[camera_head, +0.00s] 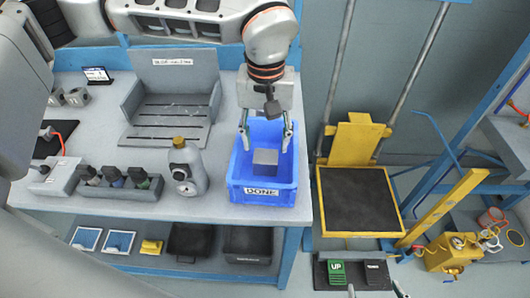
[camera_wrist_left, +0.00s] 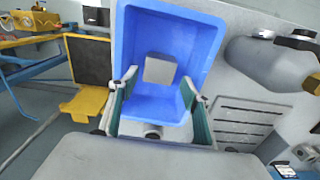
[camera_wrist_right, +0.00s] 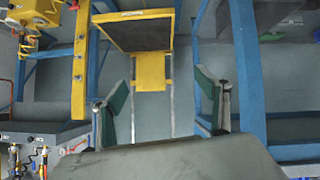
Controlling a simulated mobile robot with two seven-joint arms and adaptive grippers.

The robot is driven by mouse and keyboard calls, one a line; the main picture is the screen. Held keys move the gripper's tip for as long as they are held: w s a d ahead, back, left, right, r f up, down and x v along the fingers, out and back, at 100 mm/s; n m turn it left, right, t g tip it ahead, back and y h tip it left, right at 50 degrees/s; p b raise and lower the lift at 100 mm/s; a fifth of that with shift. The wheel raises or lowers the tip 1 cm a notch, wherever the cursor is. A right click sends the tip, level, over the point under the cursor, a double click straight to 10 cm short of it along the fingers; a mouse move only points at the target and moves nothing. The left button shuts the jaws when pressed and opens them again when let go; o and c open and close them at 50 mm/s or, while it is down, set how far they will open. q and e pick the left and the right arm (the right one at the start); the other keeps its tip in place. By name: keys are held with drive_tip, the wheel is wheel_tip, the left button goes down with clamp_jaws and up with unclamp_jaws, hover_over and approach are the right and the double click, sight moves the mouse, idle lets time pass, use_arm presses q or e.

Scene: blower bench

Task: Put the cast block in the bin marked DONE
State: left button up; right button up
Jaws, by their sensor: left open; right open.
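The cast block (camera_head: 265,157) is a small grey block inside the blue bin marked DONE (camera_head: 262,192), which stands at the right end of the bench. In the left wrist view the block (camera_wrist_left: 160,69) shows within the bin's walls (camera_wrist_left: 125,45), apparently on its floor. My left gripper (camera_head: 266,137) is above the bin with its fingers spread, one to each side of the block and apart from it. My right gripper (camera_wrist_right: 162,80) is open and empty, facing the yellow platform lift, away from the bin.

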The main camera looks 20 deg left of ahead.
sight(266, 158)
use_arm(q)
drive_tip(key=shift+r, duration=2.3)
